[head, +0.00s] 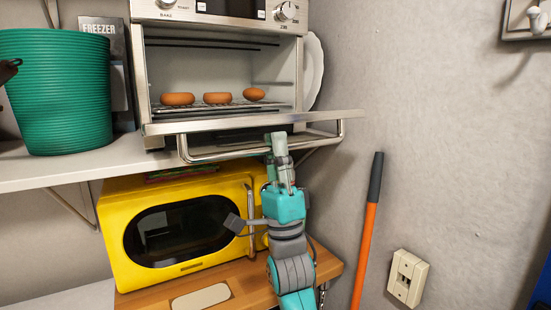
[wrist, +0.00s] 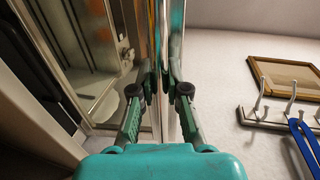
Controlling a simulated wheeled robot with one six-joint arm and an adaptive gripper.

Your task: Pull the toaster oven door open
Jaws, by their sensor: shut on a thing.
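The toaster oven (head: 226,28) stands on a shelf, its front open. Its door (head: 350,115) is folded down, close to level, seen nearly edge-on in the head view. The bar handle (head: 215,155) runs along the door's front side. My gripper (head: 276,142) reaches up from below and is shut on the handle near its middle. In the wrist view, my gripper (wrist: 166,88) has its fingers on either side of a thin shiny edge. The part of the handle between the fingers is hidden. Three brown rolls (head: 217,98) lie on the rack inside.
A yellow microwave (head: 185,270) sits below, close left of my arm. A green basket (head: 58,95) stands on the shelf (head: 60,172) at left. A white plate (head: 313,70) leans right of the oven. An orange-handled pole (head: 366,240) leans on the right wall.

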